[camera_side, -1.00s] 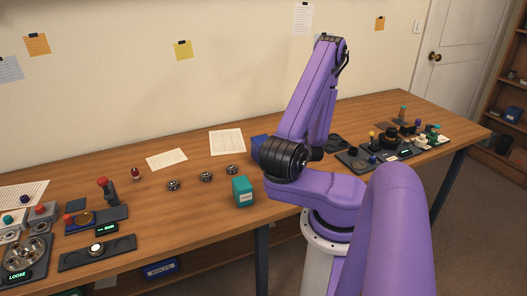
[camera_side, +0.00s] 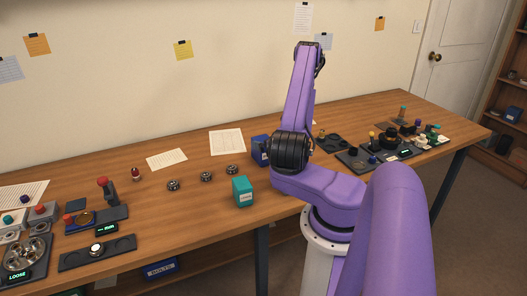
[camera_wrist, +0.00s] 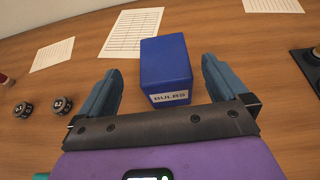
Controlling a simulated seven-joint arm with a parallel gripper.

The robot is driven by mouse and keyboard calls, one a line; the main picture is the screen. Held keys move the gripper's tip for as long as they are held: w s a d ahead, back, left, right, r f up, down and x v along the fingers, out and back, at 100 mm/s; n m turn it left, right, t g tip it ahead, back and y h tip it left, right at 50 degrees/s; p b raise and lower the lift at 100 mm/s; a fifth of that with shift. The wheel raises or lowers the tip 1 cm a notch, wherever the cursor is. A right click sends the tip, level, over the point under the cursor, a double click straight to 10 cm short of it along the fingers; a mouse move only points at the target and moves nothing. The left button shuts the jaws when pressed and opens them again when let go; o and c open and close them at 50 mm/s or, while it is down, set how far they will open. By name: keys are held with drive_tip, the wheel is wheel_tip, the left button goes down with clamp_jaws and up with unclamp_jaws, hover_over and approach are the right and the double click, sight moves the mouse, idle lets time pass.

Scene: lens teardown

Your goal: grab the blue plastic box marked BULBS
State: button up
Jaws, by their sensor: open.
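The blue plastic box (camera_wrist: 166,66) stands on the table in the wrist view, its white BULBS label facing my gripper. In the side view the box (camera_side: 259,149) is partly hidden behind my arm. My gripper (camera_wrist: 160,80) is open, with one blue-grey finger on each side of the box's near end. The left finger shows a clear gap to the box; the right finger is closer to it. The fingers look apart from the box. In the side view the gripper is hidden behind my arm.
A teal box (camera_side: 243,192) stands nearer the table's front edge. Several small round metal parts (camera_side: 206,176) lie left of the blue box. Paper sheets (camera_wrist: 131,33) lie flat behind it. A dark tray (camera_side: 331,142) is to its right.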

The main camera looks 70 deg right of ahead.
drive_tip(key=shift+x, duration=3.05)
drive_tip(key=shift+s+d+f, duration=0.1)
drive_tip(key=shift+s+f, duration=0.05)
drive_tip(key=shift+s, duration=0.05)
drive_tip(key=shift+c, duration=0.3)
drive_tip(key=c, duration=1.1)
